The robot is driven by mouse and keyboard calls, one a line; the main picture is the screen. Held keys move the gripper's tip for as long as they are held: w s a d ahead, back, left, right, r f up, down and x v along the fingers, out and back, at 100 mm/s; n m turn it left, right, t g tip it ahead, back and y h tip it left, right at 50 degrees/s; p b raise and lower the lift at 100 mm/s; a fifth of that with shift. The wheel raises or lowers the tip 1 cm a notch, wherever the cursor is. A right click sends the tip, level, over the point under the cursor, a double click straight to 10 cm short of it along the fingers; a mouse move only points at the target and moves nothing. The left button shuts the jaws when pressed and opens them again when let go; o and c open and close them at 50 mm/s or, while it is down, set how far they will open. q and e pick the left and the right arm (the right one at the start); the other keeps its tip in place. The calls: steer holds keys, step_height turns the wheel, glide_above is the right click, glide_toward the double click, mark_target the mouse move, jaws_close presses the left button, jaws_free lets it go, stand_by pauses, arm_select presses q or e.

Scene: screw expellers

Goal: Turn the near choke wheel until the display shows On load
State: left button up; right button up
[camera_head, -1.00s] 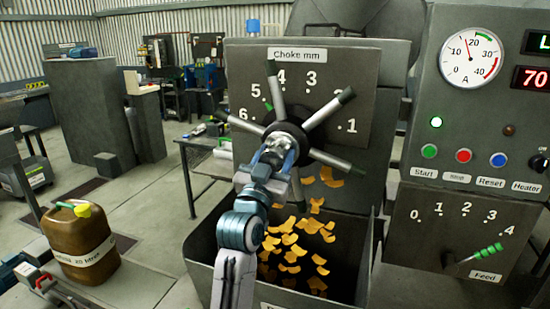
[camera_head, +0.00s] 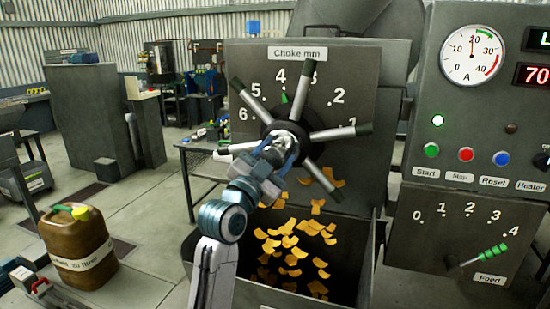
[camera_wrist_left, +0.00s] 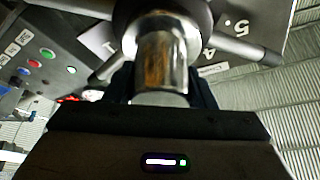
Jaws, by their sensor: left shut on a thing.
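The choke wheel (camera_head: 330,133) has several grey spokes with dark tips and stands in front of the choke panel (camera_head: 350,85). The panel carries a numbered scale, and a small green pointer (camera_head: 284,98) sits just below the 4. My left gripper (camera_head: 281,152) is shut on the wheel's central hub, which shows as a shiny metal cylinder in the left wrist view (camera_wrist_left: 163,62). The display (camera_head: 537,40) is cut off by the right edge; only a green letter like L shows, above a red 70 (camera_head: 536,78). My right gripper is not in view.
Right of the wheel, an ammeter (camera_head: 473,55) reads about 20. Below are several buttons and a feed lever (camera_head: 480,257). Orange flakes (camera_head: 290,245) fall into the bin (camera_head: 365,268) under the wheel. A brown jerrycan (camera_head: 76,245) stands at left.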

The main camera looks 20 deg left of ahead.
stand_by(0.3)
arm_select(q)
steer(key=o, duration=1.4)
steer(key=shift+s+a+f, duration=0.1)
steer(key=shift+s+f, duration=0.15)
steer(key=shift+s, duration=0.15)
steer(key=b+v, duration=0.3)
steer(key=v, duration=0.7)
steer(key=shift+r, duration=0.15)
